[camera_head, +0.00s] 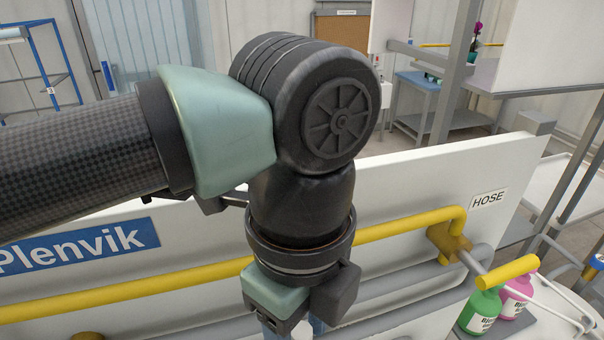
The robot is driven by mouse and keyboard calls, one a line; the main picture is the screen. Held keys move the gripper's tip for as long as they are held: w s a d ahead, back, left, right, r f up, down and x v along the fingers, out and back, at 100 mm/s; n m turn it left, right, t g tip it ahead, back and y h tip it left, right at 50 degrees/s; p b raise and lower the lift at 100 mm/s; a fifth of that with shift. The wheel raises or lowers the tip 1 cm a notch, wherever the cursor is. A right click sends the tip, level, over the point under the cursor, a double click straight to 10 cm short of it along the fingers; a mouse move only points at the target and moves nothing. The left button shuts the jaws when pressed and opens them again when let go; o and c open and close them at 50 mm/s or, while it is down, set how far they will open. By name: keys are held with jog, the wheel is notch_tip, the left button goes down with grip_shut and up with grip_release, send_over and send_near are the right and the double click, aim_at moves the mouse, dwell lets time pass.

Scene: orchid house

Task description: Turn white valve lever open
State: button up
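No white valve lever shows clearly in the camera_head view; my arm covers the middle of the panel. A valve with a brass-coloured body (449,241) sits on the yellow pipe below the HOSE label. A grey lever with a yellow grip (507,271) extends from it to the lower right. My gripper (294,312) points down in front of the pipes at the bottom centre, left of and apart from this valve. Its fingertips are hidden or cut off by the lower edge, so I cannot see whether it holds anything.
A white panel (400,185) with a blue Plenvik sign (80,247) carries a yellow pipe (395,226) and grey pipes. Green (480,311) and pink (515,297) bottles stand close by the yellow grip. A blue-topped table (418,81) stands behind the panel.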

notch_tip(320, 180, down, 5)
jog(key=shift+f+b, duration=0.1)
jog(key=shift+b, duration=0.9)
jog(key=shift+w+d, duration=0.1)
grip_shut()
dwell(0.6)
